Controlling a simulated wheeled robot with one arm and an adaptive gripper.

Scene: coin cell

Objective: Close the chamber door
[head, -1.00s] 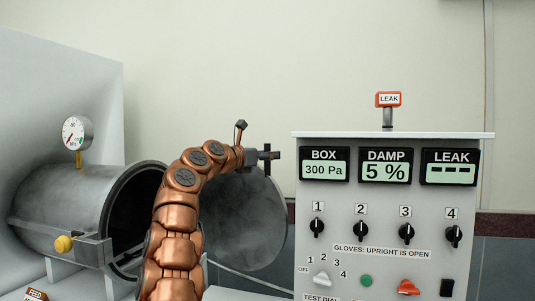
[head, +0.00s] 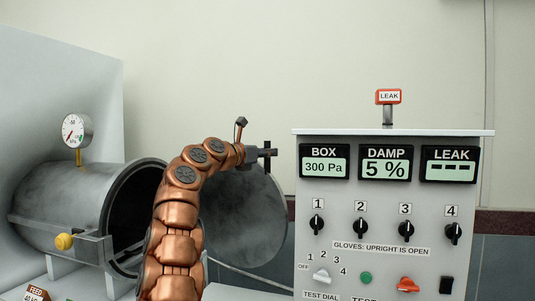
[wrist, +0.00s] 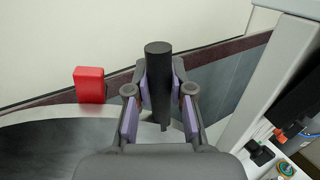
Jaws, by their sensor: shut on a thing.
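The chamber (head: 65,205) is a grey metal cylinder lying on its side at the left of the head view. Its round mouth is open and dark inside. The chamber door (head: 245,225) is a grey disc standing open to the right of the mouth, partly hidden by my copper arm. My gripper (head: 262,154) is at the door's top edge, shut on a black upright handle (head: 267,160). In the wrist view my gripper (wrist: 160,100) has the black handle (wrist: 158,75) between its purple pads. The door's face (wrist: 50,145) shows at lower left there.
A control panel (head: 390,270) with displays and knobs stands right of the door, with a small gap between. A gauge (head: 77,131) stands on top of the chamber. A yellow knob (head: 64,241) is on its front. A red block (wrist: 89,85) shows beyond the door in the wrist view.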

